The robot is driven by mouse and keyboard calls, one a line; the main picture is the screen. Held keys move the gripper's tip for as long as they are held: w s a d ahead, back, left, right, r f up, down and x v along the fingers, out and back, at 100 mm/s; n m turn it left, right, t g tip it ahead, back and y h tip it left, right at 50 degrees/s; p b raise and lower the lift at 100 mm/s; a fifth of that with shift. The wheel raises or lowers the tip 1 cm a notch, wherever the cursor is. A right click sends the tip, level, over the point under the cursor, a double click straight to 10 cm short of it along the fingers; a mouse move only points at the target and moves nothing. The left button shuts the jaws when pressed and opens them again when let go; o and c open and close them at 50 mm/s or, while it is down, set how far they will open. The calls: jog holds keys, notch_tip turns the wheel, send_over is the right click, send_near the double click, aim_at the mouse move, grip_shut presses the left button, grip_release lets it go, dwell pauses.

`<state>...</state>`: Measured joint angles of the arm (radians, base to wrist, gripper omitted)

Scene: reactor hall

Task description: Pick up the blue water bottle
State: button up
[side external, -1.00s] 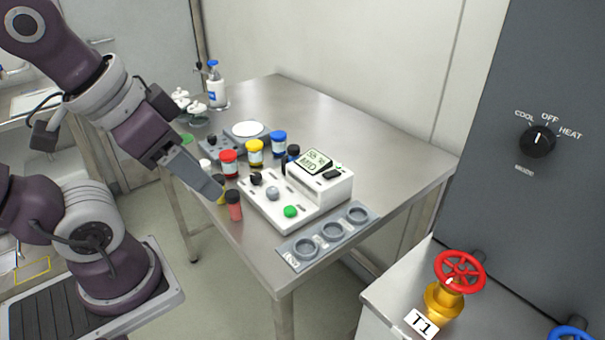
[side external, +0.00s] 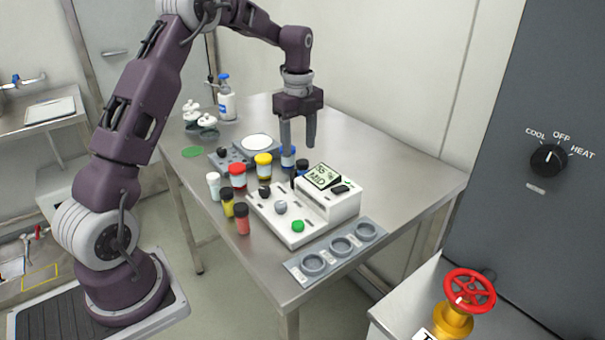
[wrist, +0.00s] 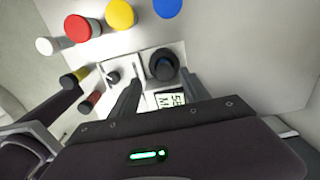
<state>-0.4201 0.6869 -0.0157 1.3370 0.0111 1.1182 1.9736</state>
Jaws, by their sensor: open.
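My gripper (side external: 298,146) points down over the table with its two fingers apart and nothing between them. Directly behind and partly below it is a jar with a blue cap (side external: 288,158). A white bottle with a blue pump top (side external: 226,100) stands at the back left. I cannot tell which is the water bottle.
Red-capped (side external: 237,175) and yellow-capped (side external: 263,165) jars and several small vials stand left of the white device (side external: 308,205). The right back of the table (side external: 390,150) is clear.

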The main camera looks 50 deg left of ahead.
aim_at(302, 161)
jog(key=f, duration=0.6)
jog(key=shift+w+f, duration=0.3)
jog(key=shift+w, duration=0.1)
grip_shut()
